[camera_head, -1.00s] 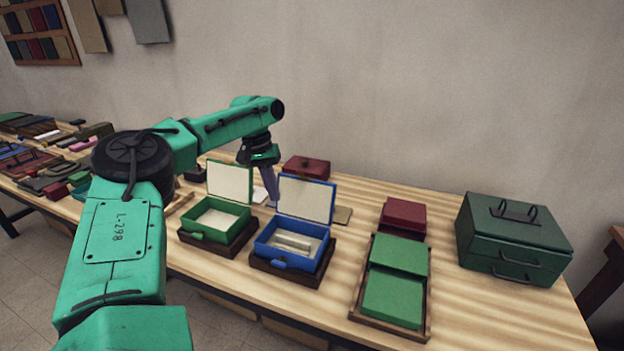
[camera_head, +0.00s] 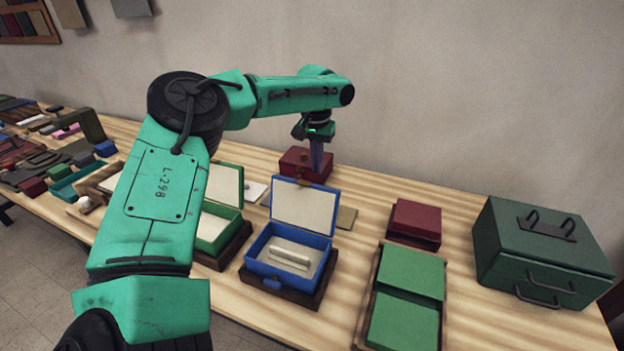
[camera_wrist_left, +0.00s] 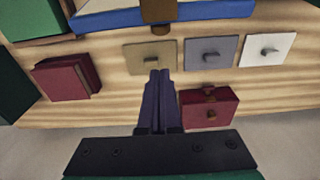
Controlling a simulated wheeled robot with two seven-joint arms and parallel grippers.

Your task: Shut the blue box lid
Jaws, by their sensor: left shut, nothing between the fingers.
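The blue box (camera_head: 266,268) stands on a dark base with its lid (camera_head: 303,208) open and upright, the pale inner side facing me. A pale bar (camera_head: 290,254) lies inside the box. My left gripper (camera_head: 317,172) is shut and empty, pointing down behind the lid, to the right of its middle. In the left wrist view the closed fingers (camera_wrist_left: 160,76) point toward the lid, whose blue edge (camera_wrist_left: 200,15) shows at the top. A gap of table lies between them there. My right gripper is not in view.
A dark red box (camera_head: 302,161) is close to my left gripper. An open green box (camera_head: 217,225) stands left of the blue one.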

